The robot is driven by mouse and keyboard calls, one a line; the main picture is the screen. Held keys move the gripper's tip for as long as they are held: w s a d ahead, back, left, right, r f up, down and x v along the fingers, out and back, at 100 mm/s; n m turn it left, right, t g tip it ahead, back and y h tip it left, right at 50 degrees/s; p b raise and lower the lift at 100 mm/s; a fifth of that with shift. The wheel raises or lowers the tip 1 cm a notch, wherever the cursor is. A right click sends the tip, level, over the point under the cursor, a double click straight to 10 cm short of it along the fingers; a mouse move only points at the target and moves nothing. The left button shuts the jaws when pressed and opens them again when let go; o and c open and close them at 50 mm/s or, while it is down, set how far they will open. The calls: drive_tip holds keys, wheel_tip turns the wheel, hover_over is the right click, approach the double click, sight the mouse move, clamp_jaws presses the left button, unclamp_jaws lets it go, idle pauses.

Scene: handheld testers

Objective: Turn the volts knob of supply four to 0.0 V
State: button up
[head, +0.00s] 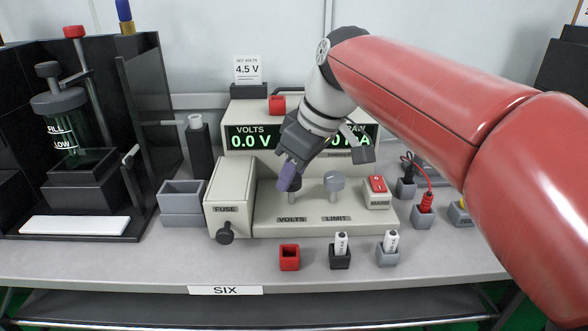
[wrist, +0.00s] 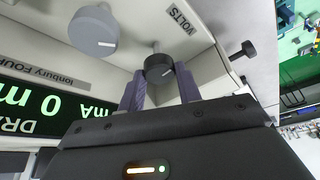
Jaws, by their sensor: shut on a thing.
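The supply (head: 330,222) has a beige case with a sloped panel; part of its name, ending in "FOU", shows in the wrist view. Its VOLTS display (head: 250,141) reads 0.0 V. My gripper (head: 289,176) comes down from the upper right onto the volts knob, above the VOLTS label. In the wrist view its purple fingers (wrist: 159,84) are shut on the dark volts knob (wrist: 158,68), one on each side. The grey limit knob (head: 335,183) stands free to the right. The second display is partly hidden by my gripper.
A red switch (head: 377,185) sits right of the knobs and a fuse box (head: 231,195) with a black knob left. A card (head: 248,70) reads "SET VOLTS 4.5 V". Small holders (head: 289,257) stand along the front. The bench label (head: 225,290) reads SIX.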

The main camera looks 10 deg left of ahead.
drive_tip(key=o, duration=1)
drive_tip(key=p+v, duration=0.1)
drive_tip(key=v, duration=0.6)
drive_tip(key=shift+r, duration=0.4)
drive_tip(key=shift+s+d, duration=0.1)
drive_tip(key=shift+s, duration=0.05)
